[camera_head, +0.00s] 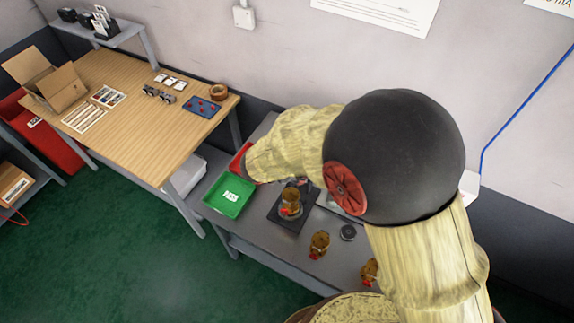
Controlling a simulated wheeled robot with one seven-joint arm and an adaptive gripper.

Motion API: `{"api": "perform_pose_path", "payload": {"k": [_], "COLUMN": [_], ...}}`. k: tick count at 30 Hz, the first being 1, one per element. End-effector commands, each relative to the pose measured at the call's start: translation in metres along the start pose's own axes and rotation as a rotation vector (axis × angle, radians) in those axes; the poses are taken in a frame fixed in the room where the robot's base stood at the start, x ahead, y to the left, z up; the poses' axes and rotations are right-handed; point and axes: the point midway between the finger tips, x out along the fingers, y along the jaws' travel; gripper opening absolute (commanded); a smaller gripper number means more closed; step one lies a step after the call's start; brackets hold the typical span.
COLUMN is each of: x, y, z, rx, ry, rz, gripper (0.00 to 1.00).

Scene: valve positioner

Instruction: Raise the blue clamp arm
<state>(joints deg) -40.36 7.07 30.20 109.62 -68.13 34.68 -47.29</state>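A dark fixture plate (283,219) lies on the grey bench with a brass valve body (291,201) upright on it. The valve has a red part low on its front. I cannot make out a blue clamp arm; my own pale arm covers the area just behind the fixture. Small dark and grey parts show right behind the valve, too small to identify. My gripper is not visible; my arm's links and dark round joint fill the centre right and hide whatever lies behind them.
A green tray marked PASS (229,196) sits left of the fixture, with a red tray (238,160) behind it. Two more brass valves (319,244) (369,271) and a dark round disc (347,232) lie to the right. A wooden table (135,130) stands at left.

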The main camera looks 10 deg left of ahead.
Motion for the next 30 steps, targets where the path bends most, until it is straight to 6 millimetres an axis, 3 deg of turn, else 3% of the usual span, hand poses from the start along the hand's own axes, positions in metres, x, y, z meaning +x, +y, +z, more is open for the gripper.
{"api": "perform_pose_path", "payload": {"k": [1,9,30], "x": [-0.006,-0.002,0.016], "y": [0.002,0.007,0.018], "z": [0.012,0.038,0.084], "rx": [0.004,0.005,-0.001], "ry": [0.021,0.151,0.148], "rz": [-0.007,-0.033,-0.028], "gripper": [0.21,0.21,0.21]}}
